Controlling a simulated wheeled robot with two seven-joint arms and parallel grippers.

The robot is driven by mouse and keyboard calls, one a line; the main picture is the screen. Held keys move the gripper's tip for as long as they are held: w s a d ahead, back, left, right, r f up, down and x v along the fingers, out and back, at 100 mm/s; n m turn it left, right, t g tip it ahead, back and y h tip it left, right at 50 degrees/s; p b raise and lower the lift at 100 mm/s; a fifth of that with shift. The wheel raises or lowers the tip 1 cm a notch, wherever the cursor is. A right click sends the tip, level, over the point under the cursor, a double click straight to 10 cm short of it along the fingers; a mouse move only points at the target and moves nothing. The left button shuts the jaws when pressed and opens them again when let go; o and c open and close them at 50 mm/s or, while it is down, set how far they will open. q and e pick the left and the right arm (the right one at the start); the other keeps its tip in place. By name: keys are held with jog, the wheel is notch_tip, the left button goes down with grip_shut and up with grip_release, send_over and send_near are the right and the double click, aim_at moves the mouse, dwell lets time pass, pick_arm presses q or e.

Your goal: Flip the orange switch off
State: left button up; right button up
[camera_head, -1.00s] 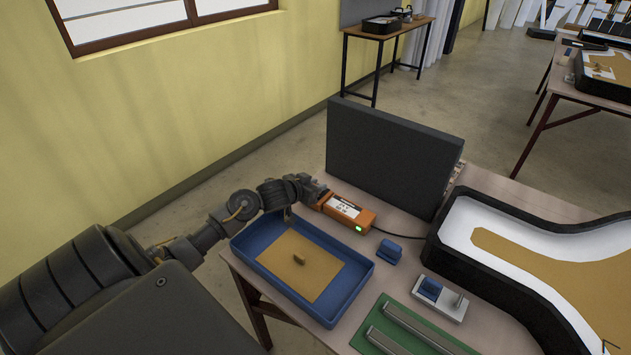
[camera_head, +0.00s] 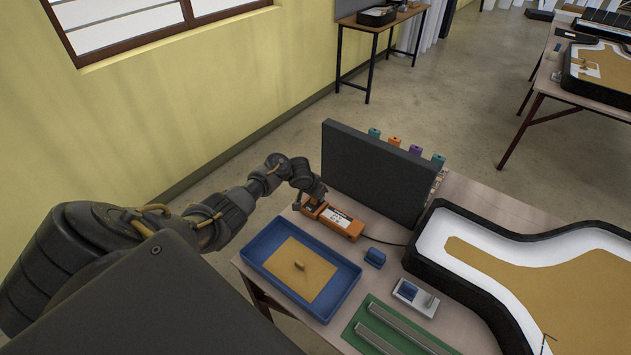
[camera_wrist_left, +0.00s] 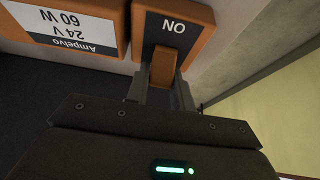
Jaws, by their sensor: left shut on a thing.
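The orange power unit (camera_head: 342,222) with a white label lies on the table behind the blue tray. Its switch housing (camera_head: 311,208) is at its left end. In the wrist view the orange switch lever (camera_wrist_left: 163,68) stands out from a dark plate marked ON. My left gripper (camera_wrist_left: 161,92) is shut on this lever, its fingertips on either side of it. The power unit's label (camera_wrist_left: 72,30) shows upside down at the left. In the head view the left gripper (camera_head: 316,194) is at the switch end, and the lever is hidden. My right gripper is not in view.
A dark upright panel (camera_head: 375,175) stands behind the power unit, with several coloured blocks (camera_head: 415,150) beyond its top edge. The blue tray (camera_head: 258,265) holds a small tan piece. A blue block (camera_head: 375,257), a grey switch base (camera_head: 415,298) and a black-rimmed board (camera_head: 432,215) stand to the right.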

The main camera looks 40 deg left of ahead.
pick_arm(q)
jog(key=shift+g, duration=0.3)
dwell(0.4)
jog(key=o, duration=1)
jog(key=shift+w, duration=0.1)
jog(key=shift+r, duration=0.1)
jog(key=p+v, duration=0.3)
jog(key=v, duration=0.7)
jog(key=shift+r, duration=0.2)
